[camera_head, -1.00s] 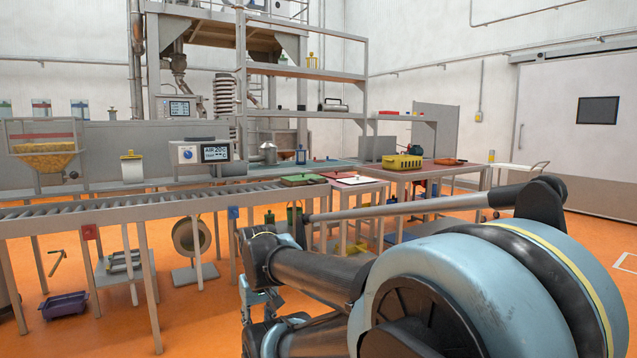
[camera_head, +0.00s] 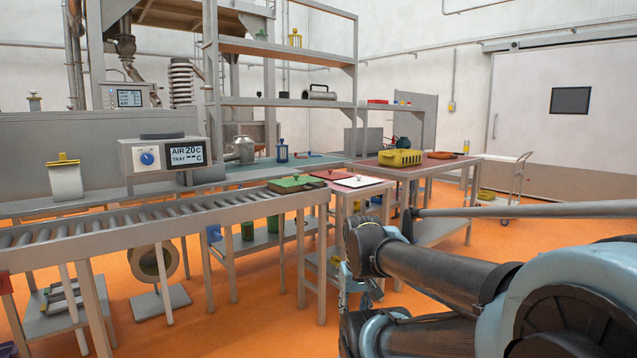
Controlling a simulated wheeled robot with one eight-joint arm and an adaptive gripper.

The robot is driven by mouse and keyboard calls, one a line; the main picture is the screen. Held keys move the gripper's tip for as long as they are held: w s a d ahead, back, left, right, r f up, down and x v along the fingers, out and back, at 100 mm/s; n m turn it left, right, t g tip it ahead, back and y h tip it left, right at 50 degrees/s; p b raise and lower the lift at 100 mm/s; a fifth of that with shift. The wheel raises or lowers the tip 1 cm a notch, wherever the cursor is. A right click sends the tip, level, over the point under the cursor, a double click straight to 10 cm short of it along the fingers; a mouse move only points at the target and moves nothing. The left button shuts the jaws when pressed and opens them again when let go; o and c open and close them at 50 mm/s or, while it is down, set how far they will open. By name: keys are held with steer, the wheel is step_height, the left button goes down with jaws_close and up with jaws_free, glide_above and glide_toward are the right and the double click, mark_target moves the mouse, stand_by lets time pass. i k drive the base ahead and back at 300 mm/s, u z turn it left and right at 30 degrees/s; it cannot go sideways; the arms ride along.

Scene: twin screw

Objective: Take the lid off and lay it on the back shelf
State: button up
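Flat lid-like plates with small knobs lie at the end of the conveyor and on the bench beside it: a green one (camera_head: 297,183), a red one (camera_head: 329,174) and a white one (camera_head: 359,182). I cannot tell which lid the task means. A metal can (camera_head: 244,150) and a blue-capped jar (camera_head: 282,151) stand behind them. The rack at the back has a middle shelf (camera_head: 285,102) and an upper shelf (camera_head: 285,48). My arm fills the lower right. A small metal part (camera_head: 352,283) below it may be my gripper; its fingertips are hidden.
A roller conveyor (camera_head: 130,222) runs across the left. A control box (camera_head: 163,156) stands behind it. A yellow crate (camera_head: 400,158) sits on the red-topped table at the right. A trolley (camera_head: 512,185) stands beyond.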

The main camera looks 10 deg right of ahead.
mark_target(297, 180)
steer(key=u, duration=0.15)
steer(key=i, duration=1.25)
steer(key=u, duration=0.7)
steer(key=i, duration=0.35)
steer(key=u, duration=0.1)
